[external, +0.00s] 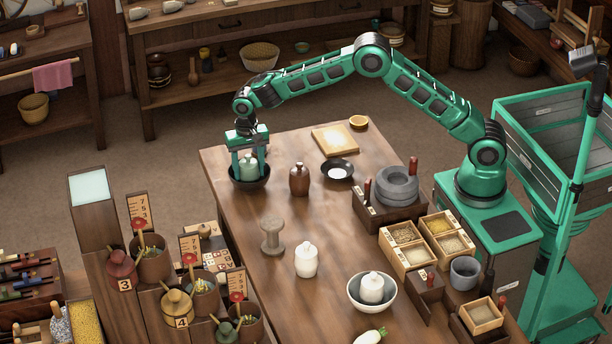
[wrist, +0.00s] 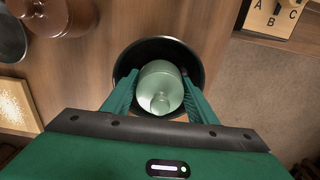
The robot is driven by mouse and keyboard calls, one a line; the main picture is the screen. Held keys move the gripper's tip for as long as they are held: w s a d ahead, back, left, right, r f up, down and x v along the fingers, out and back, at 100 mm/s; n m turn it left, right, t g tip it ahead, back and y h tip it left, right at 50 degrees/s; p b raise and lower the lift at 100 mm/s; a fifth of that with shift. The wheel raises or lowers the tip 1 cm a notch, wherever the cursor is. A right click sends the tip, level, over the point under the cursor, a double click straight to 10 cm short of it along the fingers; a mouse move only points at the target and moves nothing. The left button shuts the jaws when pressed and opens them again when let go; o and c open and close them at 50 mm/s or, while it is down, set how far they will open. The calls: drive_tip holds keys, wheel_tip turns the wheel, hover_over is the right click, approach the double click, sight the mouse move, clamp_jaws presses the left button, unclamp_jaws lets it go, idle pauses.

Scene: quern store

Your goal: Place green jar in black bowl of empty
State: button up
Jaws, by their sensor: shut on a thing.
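The pale green jar (external: 249,166) is between the fingers of my gripper (external: 249,168), at the far left corner of the table. In the wrist view the green jar (wrist: 160,88) stands inside the outline of the black bowl (wrist: 192,62), with a finger on each side. My gripper (wrist: 160,98) is shut on the jar. The black bowl (external: 250,184) sits on the table around the jar's lower part. Whether the jar touches the bowl's bottom is hidden.
A brown jar (external: 299,180) stands just right of the bowl. A white jar (external: 306,260) and a white bowl holding another white jar (external: 372,309) stand nearer. The table's left edge is close to the black bowl.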

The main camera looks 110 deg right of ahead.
drive_tip(key=o, duration=1.1)
drive_tip(key=shift+c, duration=0.2)
drive_tip(key=shift+r, duration=0.1)
wheel_tip(320, 180, up, 12)
drive_tip(key=shift+f, duration=0.1)
drive_tip(key=s+a+r+n, duration=0.2)
drive_tip(key=s+a+r, duration=0.15)
drive_tip(key=s, duration=0.45)
drive_tip(key=s+a+r+n, duration=0.2)
drive_tip(key=s+a+r, duration=0.15)
drive_tip(key=s, duration=0.35)
drive_tip(key=s+a+r+n, duration=0.2)
drive_tip(key=s+a+r, duration=0.15)
drive_tip(key=s, duration=0.45)
drive_tip(key=s+a+f+n, duration=0.2)
drive_tip(key=s+a, duration=0.1)
drive_tip(key=s, duration=0.6)
drive_tip(key=s+a+f+n, duration=0.1)
drive_tip(key=s+a+f, duration=0.1)
drive_tip(key=s, duration=0.7)
drive_tip(key=s+a+f+n, duration=0.2)
drive_tip(key=s+a, duration=0.3)
drive_tip(key=s, duration=0.4)
drive_tip(key=shift+n, duration=0.3)
